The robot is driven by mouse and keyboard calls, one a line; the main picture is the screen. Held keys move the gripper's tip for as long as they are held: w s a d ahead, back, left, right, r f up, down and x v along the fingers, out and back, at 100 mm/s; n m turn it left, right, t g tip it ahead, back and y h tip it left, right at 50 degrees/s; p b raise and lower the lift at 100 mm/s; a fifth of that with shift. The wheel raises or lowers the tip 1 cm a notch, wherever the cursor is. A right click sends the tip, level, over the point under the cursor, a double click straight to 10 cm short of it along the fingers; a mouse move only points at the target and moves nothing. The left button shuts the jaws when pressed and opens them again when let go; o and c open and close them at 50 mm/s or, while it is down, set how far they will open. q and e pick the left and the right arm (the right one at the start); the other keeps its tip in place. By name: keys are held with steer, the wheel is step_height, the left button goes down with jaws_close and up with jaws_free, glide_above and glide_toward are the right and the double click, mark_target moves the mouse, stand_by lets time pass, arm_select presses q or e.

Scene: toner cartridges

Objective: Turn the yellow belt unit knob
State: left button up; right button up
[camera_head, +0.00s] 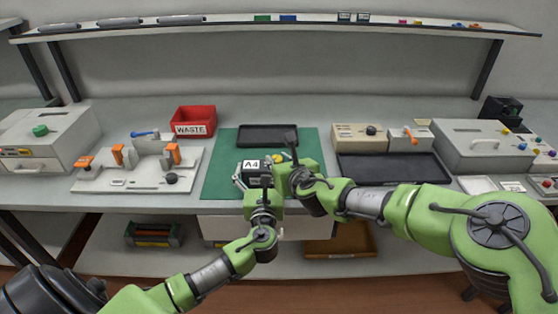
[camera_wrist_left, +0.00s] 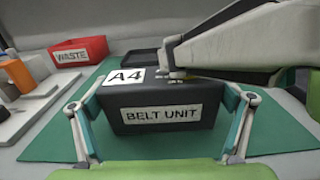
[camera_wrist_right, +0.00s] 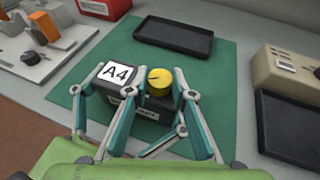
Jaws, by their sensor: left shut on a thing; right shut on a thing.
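The belt unit (camera_wrist_left: 195,96) is a dark box with an "A4" tag on top and a "BELT UNIT" label in front. It sits on the green mat (camera_head: 222,180). My left gripper (camera_head: 258,177) is shut on it, one finger along each side. The yellow knob (camera_wrist_right: 159,83) is on top of the box, right of the tag, with a dark line across its face. My right gripper (camera_wrist_right: 161,88) is shut on the knob, a finger on either side. In the left wrist view, the right fingers hide most of the knob.
A black tray (camera_head: 268,143) lies behind on the mat. The red "WASTE" bin (camera_head: 194,115) stands at back left. A white fixture with orange clamps (camera_head: 120,182) is on the left. A beige box (camera_head: 357,143) and a dark tray (camera_head: 370,177) are on the right.

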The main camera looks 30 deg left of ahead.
steer(key=o, duration=1.1)
steer(key=shift+o, duration=0.2)
steer(key=shift+d, duration=0.15)
arm_select(q)
steer(key=shift+d, duration=0.1)
arm_select(e)
steer(key=v, duration=1.1)
steer(key=shift+s+d+r, duration=0.2)
steer(key=shift+s+r, duration=0.05)
steer(key=shift+s, duration=0.05)
arm_select(q)
steer(key=o, duration=1.2)
